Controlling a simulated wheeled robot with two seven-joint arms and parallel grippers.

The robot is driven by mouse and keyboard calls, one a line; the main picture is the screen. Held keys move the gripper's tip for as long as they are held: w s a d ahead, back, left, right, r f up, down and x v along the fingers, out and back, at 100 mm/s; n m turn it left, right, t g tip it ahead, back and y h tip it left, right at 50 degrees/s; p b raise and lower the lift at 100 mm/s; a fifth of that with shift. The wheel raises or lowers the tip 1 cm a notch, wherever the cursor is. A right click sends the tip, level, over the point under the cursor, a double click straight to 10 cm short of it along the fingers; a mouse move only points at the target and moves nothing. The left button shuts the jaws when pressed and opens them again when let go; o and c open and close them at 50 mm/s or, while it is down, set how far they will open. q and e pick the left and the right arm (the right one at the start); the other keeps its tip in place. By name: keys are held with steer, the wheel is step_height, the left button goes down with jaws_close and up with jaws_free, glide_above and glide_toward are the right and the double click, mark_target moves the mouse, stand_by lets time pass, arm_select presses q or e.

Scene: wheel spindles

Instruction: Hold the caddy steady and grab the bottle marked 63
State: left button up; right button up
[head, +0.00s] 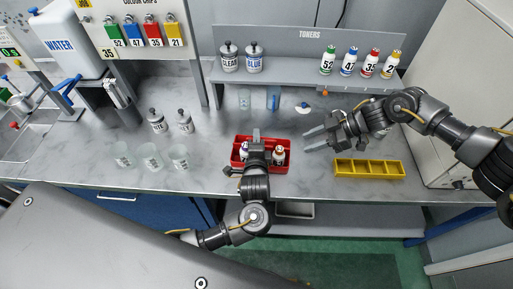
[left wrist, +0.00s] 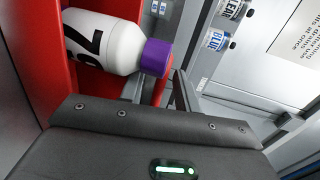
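The red caddy (head: 262,138) stands on the grey counter with small white bottles in it. My right gripper (head: 315,139) is open and empty, right of the caddy.
An empty yellow tray (head: 368,168) with compartments lies at right. The toner shelf (head: 303,72) at the back holds bottles 52, 47, 35 and 21. Clear cups (head: 150,155) and lidded jars stand at left. Counter between caddy and yellow tray is clear.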

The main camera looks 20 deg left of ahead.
arm_select(q)
steer(key=shift+w+a+f, duration=0.1)
steer(key=shift+w, duration=0.2)
jaws_close()
